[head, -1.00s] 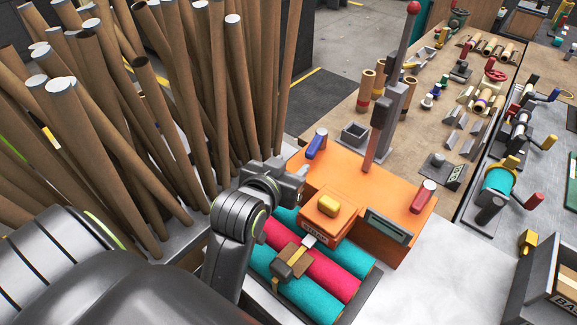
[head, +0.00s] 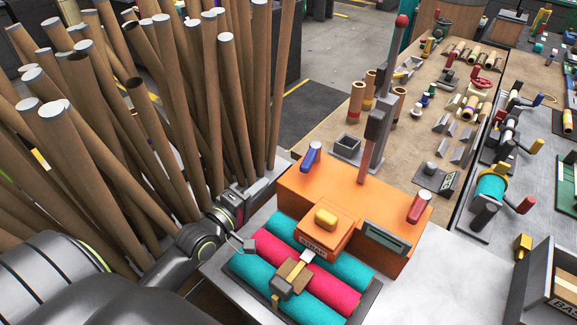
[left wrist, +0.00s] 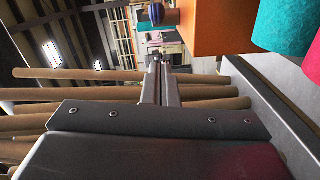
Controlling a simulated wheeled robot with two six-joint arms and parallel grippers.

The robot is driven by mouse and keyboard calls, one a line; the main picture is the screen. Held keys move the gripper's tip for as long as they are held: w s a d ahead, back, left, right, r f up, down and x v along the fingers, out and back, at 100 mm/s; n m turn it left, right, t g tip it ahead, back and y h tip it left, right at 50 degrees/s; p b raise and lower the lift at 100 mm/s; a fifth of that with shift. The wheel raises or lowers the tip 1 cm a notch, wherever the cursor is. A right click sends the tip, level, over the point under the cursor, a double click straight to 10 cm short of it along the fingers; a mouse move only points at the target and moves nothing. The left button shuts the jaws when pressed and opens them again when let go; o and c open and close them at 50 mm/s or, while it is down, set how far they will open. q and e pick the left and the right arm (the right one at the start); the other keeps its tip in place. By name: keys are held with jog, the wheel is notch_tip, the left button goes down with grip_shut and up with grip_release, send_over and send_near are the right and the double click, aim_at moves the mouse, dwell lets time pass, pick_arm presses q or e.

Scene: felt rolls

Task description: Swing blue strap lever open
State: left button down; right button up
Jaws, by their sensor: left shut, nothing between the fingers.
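The blue lever (head: 310,157) stands tilted at the back left corner of the orange strap machine (head: 298,190). In the left wrist view the blue lever (left wrist: 164,15) shows at the top, beside the orange housing (left wrist: 215,25) and beyond my fingertips. My left gripper (head: 262,186) is to the left of the machine, apart from the lever, and points toward the back. Its fingers (left wrist: 160,72) are shut and empty. My right gripper is in neither view.
Tall cardboard tubes (head: 185,110) crowd the left side, close to my left arm. Teal and pink felt rolls (head: 300,272) lie in front of the machine. A red lever (head: 420,205) is on its right.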

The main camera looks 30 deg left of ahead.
aim_at(310, 161)
pick_arm(q)
jog(key=w, duration=0.3)
jog(key=w+d+n, duration=0.1)
jog(key=w, duration=0.2)
jog(key=w+d+n, duration=0.1)
jog(key=w, duration=0.2)
jog(key=shift+w+f, duration=0.25)
jog(key=shift+w, duration=0.15)
jog(key=shift+d, duration=0.45)
jog(key=shift+w, duration=0.1)
